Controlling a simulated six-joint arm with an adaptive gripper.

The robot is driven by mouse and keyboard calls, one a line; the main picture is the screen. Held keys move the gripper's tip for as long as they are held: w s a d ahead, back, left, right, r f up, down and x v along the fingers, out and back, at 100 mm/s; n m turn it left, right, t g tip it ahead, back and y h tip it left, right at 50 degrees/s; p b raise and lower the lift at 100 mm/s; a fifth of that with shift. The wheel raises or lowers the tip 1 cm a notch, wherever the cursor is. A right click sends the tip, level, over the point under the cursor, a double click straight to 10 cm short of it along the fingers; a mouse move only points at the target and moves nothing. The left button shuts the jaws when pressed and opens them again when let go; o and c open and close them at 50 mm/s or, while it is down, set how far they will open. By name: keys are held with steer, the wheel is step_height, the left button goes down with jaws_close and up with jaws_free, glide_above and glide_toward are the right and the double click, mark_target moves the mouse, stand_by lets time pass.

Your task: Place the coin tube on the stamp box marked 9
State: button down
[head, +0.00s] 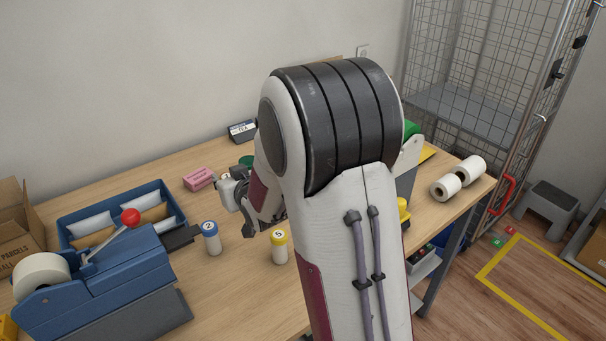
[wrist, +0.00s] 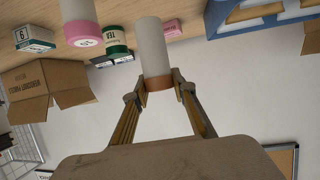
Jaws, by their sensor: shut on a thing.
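My gripper (wrist: 158,82) is shut on the coin tube (wrist: 152,45), a white cylinder with a copper-brown end, in the wrist view. That view is turned over, with the counter at the top. In the head view my gripper (head: 240,200) is above the counter's middle, partly hidden by my arm; the held tube is not clear there. A small teal and white box (wrist: 33,40) at the wrist view's upper left bears a mark that looks like 6, which reads as 9 the other way up. It stands apart from the held tube.
A pink-capped tube (wrist: 82,25) and a green-capped container (wrist: 117,42) are near the held tube. Blue-capped (head: 210,238) and yellow-capped (head: 279,247) tubes, a pink box (head: 199,178) and a blue tape dispenser (head: 90,285) stand on the counter. My arm hides much of the right.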

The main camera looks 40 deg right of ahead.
steer(key=w+d+r+m+g+h, duration=0.1)
steer(key=d+r+m+g+h, duration=0.1)
steer(key=d, duration=0.6)
steer(key=w+d+r+m+g+h, duration=0.1)
steer(key=d+m+h, duration=0.3)
steer(key=d, duration=0.5)
steer(key=d+r+m+g+h, duration=0.2)
steer(key=d+r+m+h, duration=0.1)
steer(key=d, duration=0.5)
steer(key=shift+w+d+r+m+g+h, duration=0.25)
steer(key=shift+w+r+m+g+h, duration=0.05)
steer(key=shift+w+r, duration=0.1)
step_height(320, 180, down, 6)
steer(key=shift+f, duration=0.15)
steer(key=shift+f, duration=1.9)
steer(key=shift+f, duration=0.1)
